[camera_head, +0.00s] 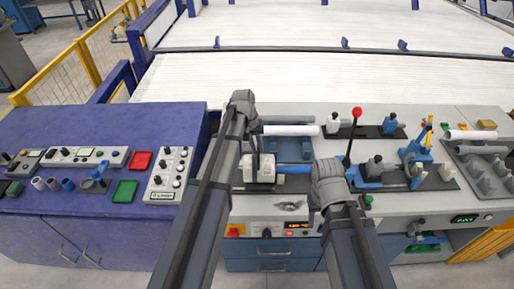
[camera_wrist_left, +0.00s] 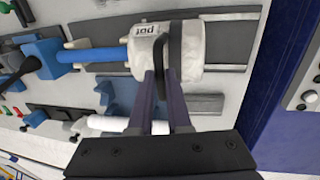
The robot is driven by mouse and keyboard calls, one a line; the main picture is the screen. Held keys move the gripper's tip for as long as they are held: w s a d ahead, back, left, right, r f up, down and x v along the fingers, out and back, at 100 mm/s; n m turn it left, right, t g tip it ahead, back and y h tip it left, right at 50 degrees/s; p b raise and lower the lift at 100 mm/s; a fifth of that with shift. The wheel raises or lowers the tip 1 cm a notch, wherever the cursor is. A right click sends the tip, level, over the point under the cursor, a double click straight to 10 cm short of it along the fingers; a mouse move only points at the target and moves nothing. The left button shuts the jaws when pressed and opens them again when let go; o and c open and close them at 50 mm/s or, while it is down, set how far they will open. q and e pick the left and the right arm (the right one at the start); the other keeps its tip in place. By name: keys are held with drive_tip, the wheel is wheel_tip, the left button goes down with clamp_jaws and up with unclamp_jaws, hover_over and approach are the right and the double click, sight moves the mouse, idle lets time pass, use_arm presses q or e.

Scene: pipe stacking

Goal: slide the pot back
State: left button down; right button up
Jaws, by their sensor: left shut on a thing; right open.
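The pot (camera_head: 247,172) is a white cylinder lying on a dark rail (camera_head: 238,189) on the grey bench. In the left wrist view the pot (camera_wrist_left: 144,48) carries the label "pot", and a blue rod (camera_wrist_left: 98,54) runs from it to a blue block (camera_wrist_left: 42,58). My left gripper (camera_head: 260,157) is shut on the pot's dark handle; its two fingers also show in the left wrist view (camera_wrist_left: 162,82). My right gripper (camera_head: 322,196) is open and holds nothing visible, to the right of the pot above the bench front; its fingertips are mostly hidden.
A white pipe (camera_head: 291,130) lies behind the pot over blue supports. A red-knobbed lever (camera_head: 356,113) and blue clamps (camera_head: 412,150) stand to the right. A grey rack (camera_head: 482,180) is at far right. A control box (camera_head: 168,174) sits on the blue cabinet at left.

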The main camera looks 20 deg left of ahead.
use_arm(q)
drive_tip(key=s+a, duration=0.2)
drive_tip(key=a, duration=0.8)
drive_tip(key=shift+s, duration=0.4)
drive_tip(key=c, duration=0.9)
unclamp_jaws()
drive_tip(key=shift+a, duration=0.2)
drive_tip(key=shift+o, duration=0.2)
drive_tip(key=shift+d, duration=0.1)
drive_tip(key=shift+r, duration=0.1)
